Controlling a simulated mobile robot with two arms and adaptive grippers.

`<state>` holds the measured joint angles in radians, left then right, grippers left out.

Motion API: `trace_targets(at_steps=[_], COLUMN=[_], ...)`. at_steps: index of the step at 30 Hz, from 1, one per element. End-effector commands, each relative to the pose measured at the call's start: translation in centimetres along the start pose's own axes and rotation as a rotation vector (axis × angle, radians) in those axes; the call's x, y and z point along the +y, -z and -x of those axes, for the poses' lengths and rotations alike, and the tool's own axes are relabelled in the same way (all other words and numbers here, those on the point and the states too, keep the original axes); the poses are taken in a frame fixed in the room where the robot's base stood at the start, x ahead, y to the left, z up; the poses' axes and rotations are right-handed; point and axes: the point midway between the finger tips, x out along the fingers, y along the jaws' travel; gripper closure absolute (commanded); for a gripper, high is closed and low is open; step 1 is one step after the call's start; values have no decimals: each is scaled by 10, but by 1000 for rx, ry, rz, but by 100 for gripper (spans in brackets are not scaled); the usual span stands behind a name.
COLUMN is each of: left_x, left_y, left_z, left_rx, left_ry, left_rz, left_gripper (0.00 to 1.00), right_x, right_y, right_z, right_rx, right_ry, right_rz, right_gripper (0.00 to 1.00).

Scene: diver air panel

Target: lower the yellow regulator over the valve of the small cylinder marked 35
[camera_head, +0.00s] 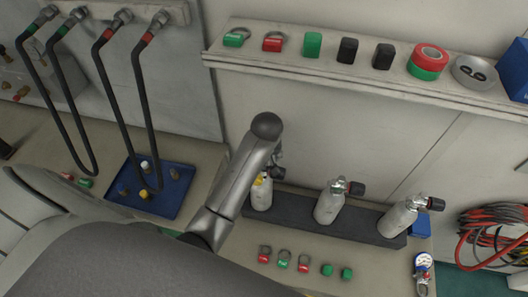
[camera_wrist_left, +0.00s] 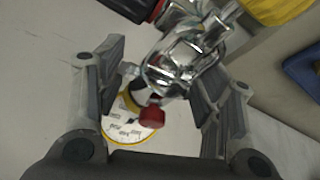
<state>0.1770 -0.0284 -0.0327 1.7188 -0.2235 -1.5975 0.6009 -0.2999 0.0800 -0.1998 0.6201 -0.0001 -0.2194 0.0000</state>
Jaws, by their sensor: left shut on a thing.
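In the left wrist view my left gripper (camera_wrist_left: 160,67) is shut on the yellow regulator, whose chrome body (camera_wrist_left: 182,62) sits between the fingers. Its white gauge face (camera_wrist_left: 130,128) has a yellow rim, with a red knob (camera_wrist_left: 151,117) beside it. In the head view my left forearm hides most of the gripper, near the left-hand silver cylinder (camera_head: 262,195). A patch of yellow shows at that cylinder's top. Two more silver cylinders, a middle one (camera_head: 329,207) and a right one (camera_head: 398,218), have valves with black knobs. I cannot read the cylinder marks or tell whether regulator and valve touch.
The cylinders stand in a dark rack (camera_head: 290,216) along the wall. A shelf (camera_head: 380,80) with tags, blocks and tape rolls runs above. Hoses hang over a blue tray (camera_head: 148,205) at left. Small red and green parts lie in front, with another gauge (camera_head: 423,262) at right.

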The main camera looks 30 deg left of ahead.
Motion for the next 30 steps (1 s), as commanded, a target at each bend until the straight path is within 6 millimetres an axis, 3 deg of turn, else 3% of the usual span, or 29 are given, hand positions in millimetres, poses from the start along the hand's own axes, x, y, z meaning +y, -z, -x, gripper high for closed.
trace_targets(at_steps=[30], left_x=[2], left_y=[-5], left_z=[-12], left_rx=[-2], left_ry=[-3], left_rz=[0], left_gripper=[84], right_x=[0], right_y=[0], right_z=[0], right_rx=[0], right_ry=[0], right_rz=[0], right_gripper=[60])
